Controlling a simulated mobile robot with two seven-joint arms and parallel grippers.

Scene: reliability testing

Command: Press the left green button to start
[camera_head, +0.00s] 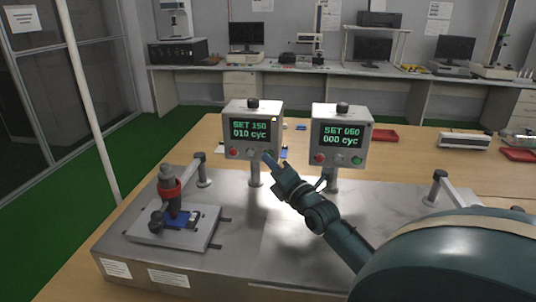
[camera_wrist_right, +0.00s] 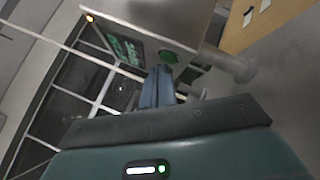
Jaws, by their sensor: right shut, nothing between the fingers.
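The left control box (camera_head: 233,112) stands on a post and its screen reads "SET 150, 010 cyc". Its red button (camera_head: 233,151) is at lower left. Its green button (camera_wrist_right: 168,56) shows in the wrist view, while my fingertips mostly cover it in the head view. My right gripper (camera_head: 269,159) is shut and empty, with its fingertips (camera_wrist_right: 161,72) right at the green button. I cannot tell whether they touch it. An orange light (camera_head: 274,119) is lit at the box's upper right. My left gripper is out of view.
A fixture with a red-collared part (camera_head: 168,190) stands at left on the metal platform (camera_head: 255,225). A red tray (camera_head: 383,135) lies behind.

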